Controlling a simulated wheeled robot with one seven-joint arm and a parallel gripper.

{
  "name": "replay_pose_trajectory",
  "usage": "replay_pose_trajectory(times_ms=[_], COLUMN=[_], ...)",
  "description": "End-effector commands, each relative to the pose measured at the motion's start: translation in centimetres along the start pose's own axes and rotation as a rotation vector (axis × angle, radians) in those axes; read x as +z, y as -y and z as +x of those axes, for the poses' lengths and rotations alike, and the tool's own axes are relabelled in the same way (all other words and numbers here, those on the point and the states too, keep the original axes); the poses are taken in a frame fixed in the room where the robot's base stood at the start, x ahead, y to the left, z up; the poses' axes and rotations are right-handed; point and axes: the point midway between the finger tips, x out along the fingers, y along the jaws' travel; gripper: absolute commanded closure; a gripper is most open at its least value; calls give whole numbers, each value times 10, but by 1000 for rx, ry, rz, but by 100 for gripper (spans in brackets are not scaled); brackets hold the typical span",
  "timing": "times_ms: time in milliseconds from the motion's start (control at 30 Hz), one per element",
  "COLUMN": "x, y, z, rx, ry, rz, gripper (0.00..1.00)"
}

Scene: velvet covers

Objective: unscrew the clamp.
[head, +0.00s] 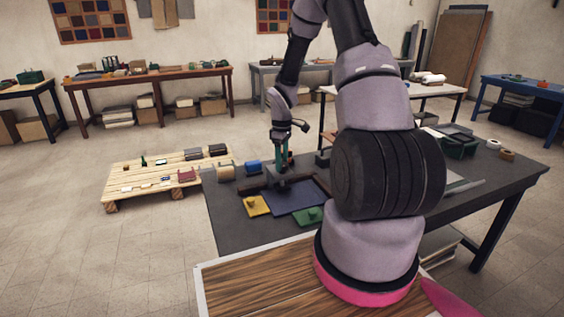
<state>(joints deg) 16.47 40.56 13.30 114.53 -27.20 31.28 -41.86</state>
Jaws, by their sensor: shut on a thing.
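My gripper (284,163) points straight down over the far left part of the dark work table, its green fingers close together. They are shut on what looks like the clamp (284,180), a small dark grey piece at the far edge of a blue panel (294,197). The clamp is small here and partly covered by the fingers, so its screw cannot be made out. A dark frame borders the panel.
A blue item (253,166) and a tan roll (225,172) stand at the far left. A pallet (120,172) with small goods is beyond.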

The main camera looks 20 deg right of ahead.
Motion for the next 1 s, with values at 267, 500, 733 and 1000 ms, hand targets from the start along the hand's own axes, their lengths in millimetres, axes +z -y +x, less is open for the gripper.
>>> replay_pose_trajectory(times_ms=[267, 500, 733, 1000], x=[0, 0, 0, 0], y=[-1, -1, 0, -1], z=[0, 0, 0, -10], rx=[2, 2, 1, 3], ry=[-1, -1, 0, -2], rz=[-16, -15, -14, -14], gripper=[96, 33, 12, 12])
